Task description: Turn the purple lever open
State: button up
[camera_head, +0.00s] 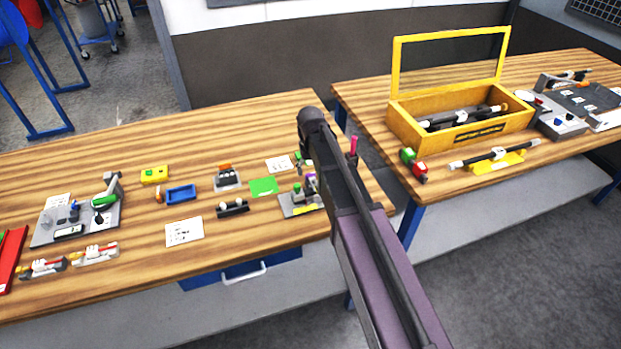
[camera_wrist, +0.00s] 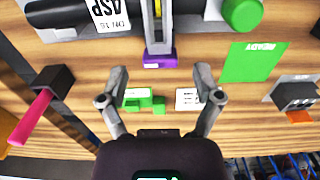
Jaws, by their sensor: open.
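The purple lever (camera_wrist: 159,60) shows in the wrist view as a purple end piece on a grey arm with a yellow stripe. It runs to a dark pipe-like body (camera_wrist: 70,12) with a white label. My gripper (camera_wrist: 161,73) is open and empty, its two fingertips spread to either side below the purple end, with no visible contact. My arm hides much of that fixture and my gripper there.
A green knob (camera_wrist: 242,14) is close to the lever's right. A black block with a pink handle (camera_wrist: 31,118) stands at left. A green card (camera_head: 264,187) and a black-and-grey fixture (camera_head: 232,208) lie nearby. The right bench holds a yellow box (camera_head: 404,124).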

jog(key=shift+f+b, duration=0.75)
jog(key=shift+f, duration=0.3)
jog(key=c, duration=1.1)
